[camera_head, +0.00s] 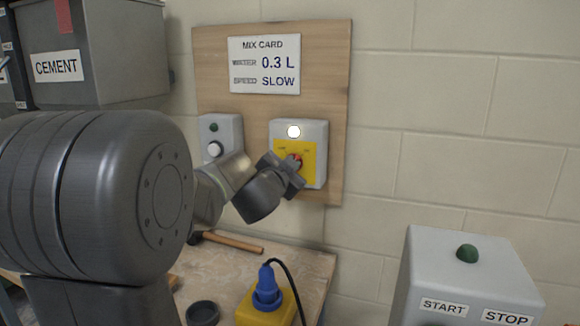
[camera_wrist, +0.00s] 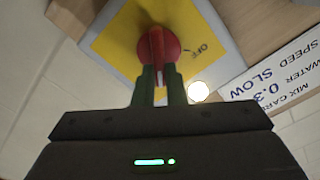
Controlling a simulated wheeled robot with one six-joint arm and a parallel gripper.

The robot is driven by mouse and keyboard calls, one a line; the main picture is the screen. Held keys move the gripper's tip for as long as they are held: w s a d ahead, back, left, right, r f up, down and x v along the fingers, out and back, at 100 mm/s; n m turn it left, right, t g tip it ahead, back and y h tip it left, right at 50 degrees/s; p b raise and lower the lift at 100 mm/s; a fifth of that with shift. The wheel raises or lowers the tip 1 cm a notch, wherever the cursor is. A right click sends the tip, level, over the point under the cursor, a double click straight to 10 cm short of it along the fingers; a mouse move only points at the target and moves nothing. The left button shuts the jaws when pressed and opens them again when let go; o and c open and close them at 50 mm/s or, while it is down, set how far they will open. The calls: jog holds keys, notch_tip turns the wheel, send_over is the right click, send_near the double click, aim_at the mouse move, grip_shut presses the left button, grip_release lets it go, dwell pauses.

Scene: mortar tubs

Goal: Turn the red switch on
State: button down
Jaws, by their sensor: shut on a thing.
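The red switch (camera_head: 295,159) is a rotary knob on a yellow plate (camera_head: 312,170), fixed to a grey box (camera_head: 315,132) on a wooden wall board. A round lamp (camera_head: 293,131) at the top of this box is lit white. My gripper (camera_head: 289,166) is at the knob. In the wrist view the red knob (camera_wrist: 158,46) is seen close up, and the fingers of my gripper (camera_wrist: 160,77) are shut on its handle. The word OFF shows on the yellow plate (camera_wrist: 112,45); the knob's exact pointing is hard to tell.
A second grey box with a white knob (camera_head: 214,149) and dark green lamp is beside it. A mix card (camera_head: 264,65) hangs above. Below are a hammer (camera_head: 228,241), a blue plug (camera_head: 267,288) and a dark round cup (camera_head: 202,313). A start/stop box (camera_head: 470,280) stands at right.

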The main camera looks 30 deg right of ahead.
jog(key=shift+s+f+m, duration=0.1)
jog(key=shift+f+m, duration=0.05)
jog(key=shift+m, duration=0.45)
jog(key=c, duration=1.5)
grip_release()
jog(key=p+v, duration=0.1)
jog(key=v, duration=1.2)
jog(key=shift+s+a+p, duration=0.2)
jog(key=shift+a+p, duration=0.1)
jog(key=shift+a, duration=0.05)
jog(key=shift+d, duration=0.1)
